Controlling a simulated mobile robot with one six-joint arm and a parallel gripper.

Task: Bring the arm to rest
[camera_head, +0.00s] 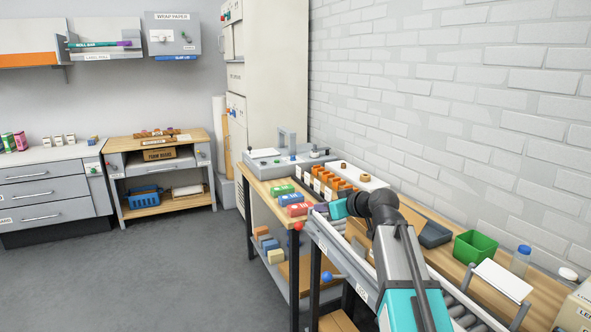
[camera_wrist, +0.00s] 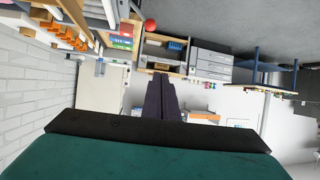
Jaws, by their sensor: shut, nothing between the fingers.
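My arm reaches forward from the lower right in the head view, over the workbench with the roller conveyor (camera_head: 465,318). My gripper (camera_wrist: 161,80) shows in the wrist view as two dark fingers pressed together, with nothing between them. In the head view its teal body is at the end of the bent black wrist, close to the row of orange parts (camera_head: 335,184). Its fingertips are hard to make out there. The wrist view is upside down and looks out across the room.
A green bin (camera_head: 475,247), a dark tray (camera_head: 434,234) and a clear bottle (camera_head: 520,260) stand to the right of my arm. Red and blue boxes (camera_head: 296,203) lie left of the wrist. A white brick wall (camera_head: 450,110) bounds the right. The grey floor (camera_head: 170,275) is clear at left.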

